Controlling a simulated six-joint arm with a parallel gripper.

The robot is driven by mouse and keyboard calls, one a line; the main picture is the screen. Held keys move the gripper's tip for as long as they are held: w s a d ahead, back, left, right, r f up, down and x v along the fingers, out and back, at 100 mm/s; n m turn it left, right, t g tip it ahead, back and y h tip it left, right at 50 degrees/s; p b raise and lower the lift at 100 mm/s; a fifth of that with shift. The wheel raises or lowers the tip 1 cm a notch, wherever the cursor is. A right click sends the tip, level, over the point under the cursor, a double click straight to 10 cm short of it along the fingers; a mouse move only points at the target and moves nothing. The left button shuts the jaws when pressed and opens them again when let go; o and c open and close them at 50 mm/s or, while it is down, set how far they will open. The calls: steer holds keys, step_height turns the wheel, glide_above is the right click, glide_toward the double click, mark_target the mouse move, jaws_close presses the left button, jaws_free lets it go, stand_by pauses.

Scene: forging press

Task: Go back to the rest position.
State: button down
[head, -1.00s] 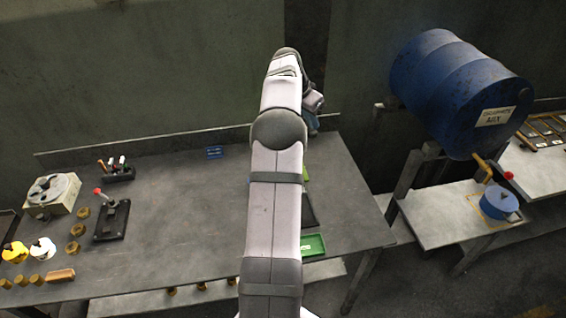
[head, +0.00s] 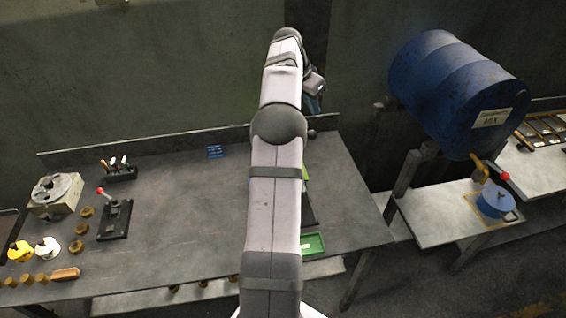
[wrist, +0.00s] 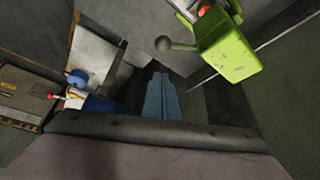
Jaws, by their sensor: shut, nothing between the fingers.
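My arm rises through the middle of the head view and bends near the wall. My gripper (head: 315,103) is at its far end, above the back edge of the workbench, partly hidden behind the wrist. In the wrist view, the two blue fingers (wrist: 160,97) lie together, shut with nothing between them. They hang in free space, apart from any object.
The grey workbench (head: 190,215) holds a red-knobbed lever (head: 115,215), a green tray (head: 312,244) and a blue item (head: 215,152). A green box (wrist: 230,50) shows in the wrist view.

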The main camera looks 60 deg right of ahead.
steer(key=w+a+f+n+t+y+b, duration=0.1)
steer(key=w+a+f+n+b, duration=0.3)
steer(key=a, duration=0.6)
steer(key=w+a+f+n+y+p, duration=0.1)
steer(key=w+a+f+n, duration=0.3)
steer(key=a, duration=0.6)
steer(key=w+a+f+n+t+y+b, duration=0.1)
steer(key=w+a+n+b, duration=0.1)
steer(key=w+a, duration=0.6)
steer(key=s+a+f+n+y+b, duration=0.1)
steer(key=s+a+f+n, duration=0.25)
steer(key=a, duration=0.65)
steer(key=s+a+f+n+b, duration=0.2)
steer(key=s+a+f+n, duration=0.15)
steer(key=a, duration=0.65)
steer(key=s+a+f+n+y+b, duration=0.1)
steer(key=s+a+f+n, duration=0.3)
steer(key=s+a, duration=0.6)
steer(key=shift+s+f+g+b, duration=0.3)
steer(key=shift+s+f+b, duration=0.05)
steer(key=shift+s+f, duration=0.6)
